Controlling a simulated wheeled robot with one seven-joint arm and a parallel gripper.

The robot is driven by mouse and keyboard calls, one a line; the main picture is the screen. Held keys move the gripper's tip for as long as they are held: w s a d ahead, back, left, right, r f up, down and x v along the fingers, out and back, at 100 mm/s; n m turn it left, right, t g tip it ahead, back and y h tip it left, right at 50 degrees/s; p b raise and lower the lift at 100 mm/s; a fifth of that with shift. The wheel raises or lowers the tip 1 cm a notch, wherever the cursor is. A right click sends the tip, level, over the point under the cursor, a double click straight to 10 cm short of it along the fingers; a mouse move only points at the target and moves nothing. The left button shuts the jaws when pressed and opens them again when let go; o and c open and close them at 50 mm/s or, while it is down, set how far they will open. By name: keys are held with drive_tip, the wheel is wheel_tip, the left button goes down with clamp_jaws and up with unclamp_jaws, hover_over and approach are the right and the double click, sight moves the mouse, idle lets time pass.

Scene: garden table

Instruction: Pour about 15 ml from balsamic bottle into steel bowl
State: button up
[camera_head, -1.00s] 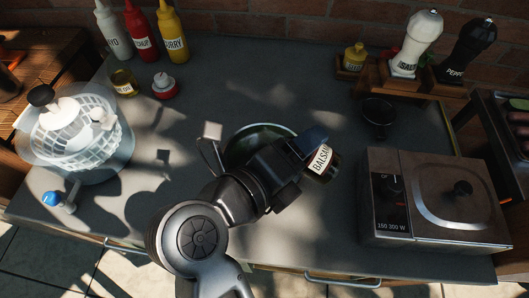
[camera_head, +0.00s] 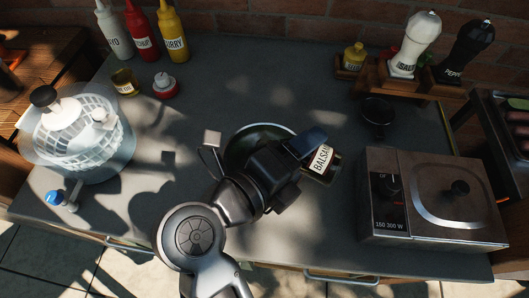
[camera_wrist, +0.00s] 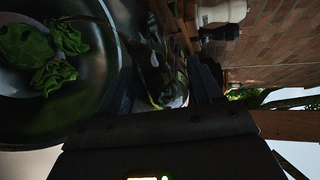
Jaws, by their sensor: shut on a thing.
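The steel bowl (camera_head: 236,150) is on the middle of the table, partly hidden by my arm. In the wrist view the bowl (camera_wrist: 98,72) fills the left side, with green leaves (camera_wrist: 38,50) inside. The balsamic bottle (camera_head: 322,160), dark with a white label, is at the bowl's right side in my gripper (camera_head: 308,156). My gripper is shut on it. In the wrist view the dark bottle (camera_wrist: 168,80) shows between the fingers, close to the bowl's rim. It looks tilted, but its mouth and any stream are too dark or hidden to tell.
A grill appliance (camera_head: 440,200) stands right of the bottle, with a small dark cup (camera_head: 378,112) behind it. A salad spinner (camera_head: 80,140) stands left. Sauce bottles (camera_head: 140,35), a small jar (camera_head: 124,82) and a red-based container (camera_head: 164,86) are back left. The back middle is clear.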

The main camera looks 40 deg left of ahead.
drive_tip(key=shift+d, duration=0.55)
idle(0.9)
drive_tip(key=shift+s+d, duration=0.1)
drive_tip(key=shift+d, duration=0.15)
drive_tip(key=shift+d+r, duration=0.1)
drive_tip(key=shift+d, duration=0.15)
idle(0.4)
drive_tip(key=shift+a+r, duration=0.1)
drive_tip(key=shift+a, duration=0.05)
drive_tip(key=shift+f+m+y+b, duration=0.2)
drive_tip(key=shift+m+y+b, duration=0.2)
drive_tip(key=shift+m+b, duration=0.3)
drive_tip(key=shift+a+f+m+g+y, duration=0.15)
drive_tip(key=shift+f+m+g+y, duration=0.2)
drive_tip(key=shift+m+g+y, duration=0.05)
drive_tip(key=shift+a+r+p, duration=0.1)
drive_tip(key=shift+r+p, duration=0.5)
drive_tip(key=shift+r, duration=0.1)
drive_tip(key=shift+a+r+m+y, duration=0.15)
drive_tip(key=shift+r+m+y, duration=0.2)
drive_tip(key=shift+m, duration=0.15)
